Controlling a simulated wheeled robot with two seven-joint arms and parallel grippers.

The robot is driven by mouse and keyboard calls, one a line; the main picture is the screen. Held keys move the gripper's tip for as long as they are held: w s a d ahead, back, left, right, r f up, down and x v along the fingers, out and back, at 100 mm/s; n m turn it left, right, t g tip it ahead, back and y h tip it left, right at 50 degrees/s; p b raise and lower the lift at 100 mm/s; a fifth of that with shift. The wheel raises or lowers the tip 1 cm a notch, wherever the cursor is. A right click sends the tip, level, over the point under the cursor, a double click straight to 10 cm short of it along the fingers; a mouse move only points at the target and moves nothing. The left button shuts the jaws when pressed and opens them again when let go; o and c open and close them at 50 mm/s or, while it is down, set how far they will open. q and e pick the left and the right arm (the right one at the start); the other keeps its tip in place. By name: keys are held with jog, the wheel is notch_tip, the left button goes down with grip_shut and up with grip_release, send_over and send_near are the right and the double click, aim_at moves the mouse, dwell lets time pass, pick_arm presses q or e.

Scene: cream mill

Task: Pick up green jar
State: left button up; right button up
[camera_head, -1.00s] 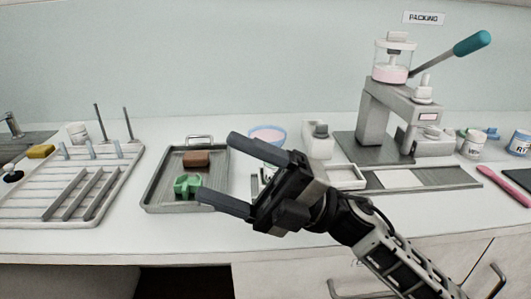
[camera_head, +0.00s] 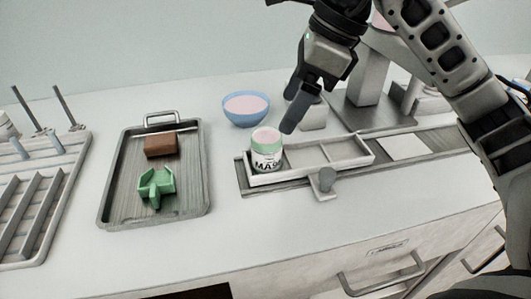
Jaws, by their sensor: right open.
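The green jar (camera_head: 267,160) is a white jar with dark lettering, a green band around its top and a pinkish top face. It stands upright in the left end of a white tray-like holder (camera_head: 345,160) on the counter. My right gripper (camera_head: 298,108) is open and empty, pointing down above and just right of the jar, with a fingertip near its upper right edge. I see it nearly side-on, so the gap between its fingers is hard to see. My left gripper is not in view.
A blue bowl (camera_head: 246,112) of pink stuff stands behind the jar. A grey tray (camera_head: 115,200) at left holds a brown block (camera_head: 161,146) and a green piece (camera_head: 156,186). A slatted rack (camera_head: 45,215) is at far left. A press (camera_head: 367,75) stands behind my right arm.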

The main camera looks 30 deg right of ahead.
aim_at(267, 143)
jog(key=x, duration=0.9)
jog(key=shift+w+a+f, duration=0.15)
jog(key=shift+a+f, duration=0.1)
jog(key=shift+f, duration=0.05)
jog(key=c, duration=1.1)
